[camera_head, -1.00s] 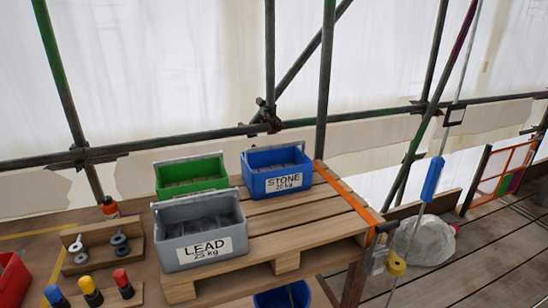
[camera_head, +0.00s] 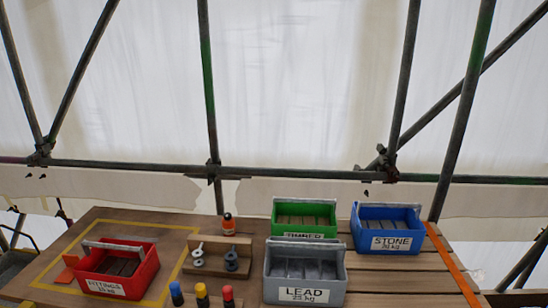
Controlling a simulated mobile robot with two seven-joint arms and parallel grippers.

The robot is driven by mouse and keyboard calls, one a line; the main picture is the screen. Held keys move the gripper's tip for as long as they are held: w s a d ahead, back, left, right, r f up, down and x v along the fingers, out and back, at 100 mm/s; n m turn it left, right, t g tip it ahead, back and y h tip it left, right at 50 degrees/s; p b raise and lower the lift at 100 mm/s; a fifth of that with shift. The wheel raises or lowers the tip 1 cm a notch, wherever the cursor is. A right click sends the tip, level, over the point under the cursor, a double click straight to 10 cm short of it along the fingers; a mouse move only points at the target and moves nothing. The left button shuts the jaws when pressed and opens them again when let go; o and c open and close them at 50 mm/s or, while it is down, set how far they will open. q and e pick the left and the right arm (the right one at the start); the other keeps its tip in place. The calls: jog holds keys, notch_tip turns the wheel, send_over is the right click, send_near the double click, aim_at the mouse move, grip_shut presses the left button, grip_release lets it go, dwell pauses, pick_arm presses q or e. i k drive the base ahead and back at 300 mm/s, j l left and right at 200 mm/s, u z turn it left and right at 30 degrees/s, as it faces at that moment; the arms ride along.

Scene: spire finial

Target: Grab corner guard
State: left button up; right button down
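Nothing in view is plainly marked as a corner guard. A small orange-red piece (camera_head: 67,270) lies on the wooden table at the left, beside the red bin labelled FITTINGS (camera_head: 128,274). It is small and partly against the bin, so I cannot tell whether it is the corner guard. An orange strap (camera_head: 452,262) runs over the right part of the pallet boards. Neither of my grippers is in view.
A grey LEAD bin (camera_head: 305,272), a green bin (camera_head: 304,231) and a blue STONE bin (camera_head: 388,243) stand on the pallet. A wooden holder (camera_head: 222,262), an orange-capped bottle (camera_head: 228,224) and coloured-top pegs (camera_head: 201,294) are mid-table. Scaffold poles (camera_head: 212,120) stand behind.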

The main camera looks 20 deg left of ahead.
aim_at(67, 276)
jog(key=u, duration=2.25)
jog(key=i+j+z, duration=0.25)
jog(key=i+j, duration=0.9)
jog(key=i, duration=0.2)
jog(key=i+j+z, duration=0.15)
jog(key=i, duration=0.35)
jog(key=i+j, duration=0.45)
